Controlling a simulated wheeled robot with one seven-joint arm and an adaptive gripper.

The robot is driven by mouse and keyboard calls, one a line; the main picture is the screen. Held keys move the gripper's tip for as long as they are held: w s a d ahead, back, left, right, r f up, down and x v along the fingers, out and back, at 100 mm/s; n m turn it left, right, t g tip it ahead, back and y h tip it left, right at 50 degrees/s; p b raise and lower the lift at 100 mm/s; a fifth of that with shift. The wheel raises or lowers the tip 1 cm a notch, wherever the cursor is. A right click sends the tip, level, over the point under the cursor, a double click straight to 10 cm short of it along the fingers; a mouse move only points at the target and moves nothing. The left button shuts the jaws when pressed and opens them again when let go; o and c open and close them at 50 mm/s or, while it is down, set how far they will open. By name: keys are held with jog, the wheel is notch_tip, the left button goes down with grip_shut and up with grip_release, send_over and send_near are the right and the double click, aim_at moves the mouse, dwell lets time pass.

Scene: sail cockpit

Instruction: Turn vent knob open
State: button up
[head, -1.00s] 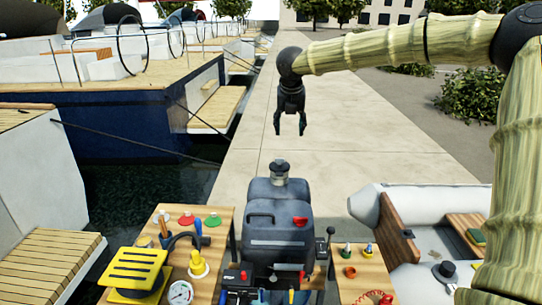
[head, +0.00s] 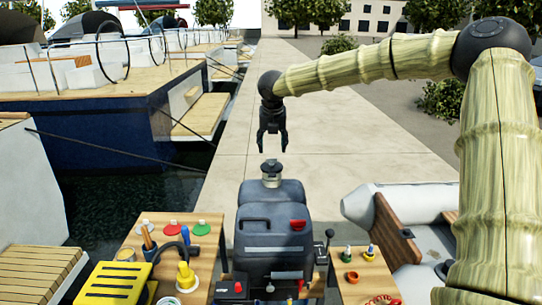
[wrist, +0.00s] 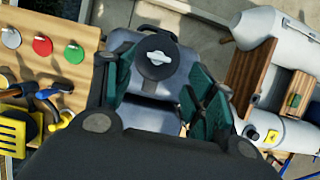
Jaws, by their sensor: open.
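The vent knob (head: 271,170) is a dark round cap with a light grip bar, on top of a dark grey fuel tank (head: 262,210) in the head view. In the wrist view the knob (wrist: 155,57) shows from above, between the fingers and beyond them. My gripper (head: 272,146) is open and empty, pointing down a little above the knob and apart from it. Its green-padded fingers (wrist: 150,90) show on both sides of the knob in the wrist view. Nothing covers the knob's top.
A wooden table (head: 208,262) on the left holds a yellow slatted object (head: 117,284), tools and coloured discs. Another small table (head: 347,290) stands right, near a grey inflatable boat (head: 410,197). Open concrete quay (head: 330,130) lies beyond the tank.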

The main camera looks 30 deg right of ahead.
aim_at(272, 163)
jog(key=p+x, duration=0.1)
jog(key=x, duration=0.5)
jog(key=shift+w+d+f, duration=0.1)
jog(key=shift+w+f, duration=0.05)
jog(key=shift+f, duration=0.2)
jog(key=c, duration=1)
